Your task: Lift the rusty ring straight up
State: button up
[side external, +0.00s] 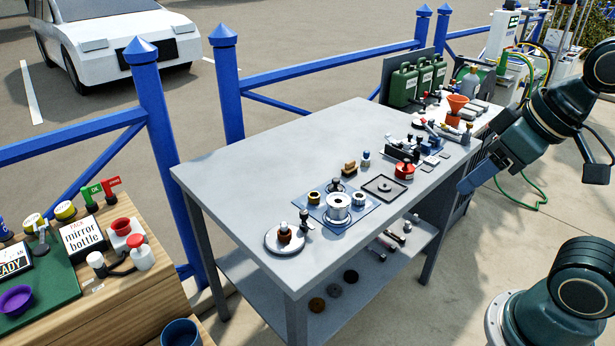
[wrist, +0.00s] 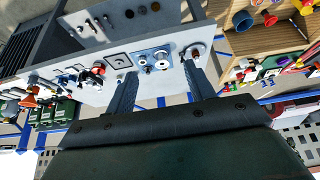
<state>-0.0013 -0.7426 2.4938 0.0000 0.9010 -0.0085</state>
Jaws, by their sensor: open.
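A rust-brown round piece (side external: 317,304) lies on the lower shelf of the grey table, beside two darker round pieces (side external: 334,290) (side external: 351,276). A rust-brown piece (side external: 285,236) also sits on a pale round plate (side external: 273,243) on the table top, around or below a small silver top. I cannot tell for sure which is the rusty ring. My gripper (side external: 468,184) is beyond the table's right edge, well apart from both. In the wrist view my gripper (wrist: 160,68) shows two spread fingers with nothing held between them.
Green cans (side external: 403,85) stand at the back. The table's left part is clear.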

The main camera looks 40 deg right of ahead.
jog(key=w+a+r+n+g, duration=0.1)
jog(key=w+a+n+g, duration=0.1)
jog(key=w+n, duration=0.5)
jog(key=w+a+n+g, duration=0.1)
jog(key=w+a+n, duration=0.15)
jog(key=w, duration=0.85)
jog(key=w+a+f+n+g, duration=0.2)
jog(key=w+a+f+n, duration=0.6)
jog(key=w+f, duration=0.4)
jog(key=shift+w+g, duration=0.3)
jog(key=shift+w, duration=0.65)
jog(key=shift+f, duration=0.1)
jog(key=shift+f, duration=4.2)
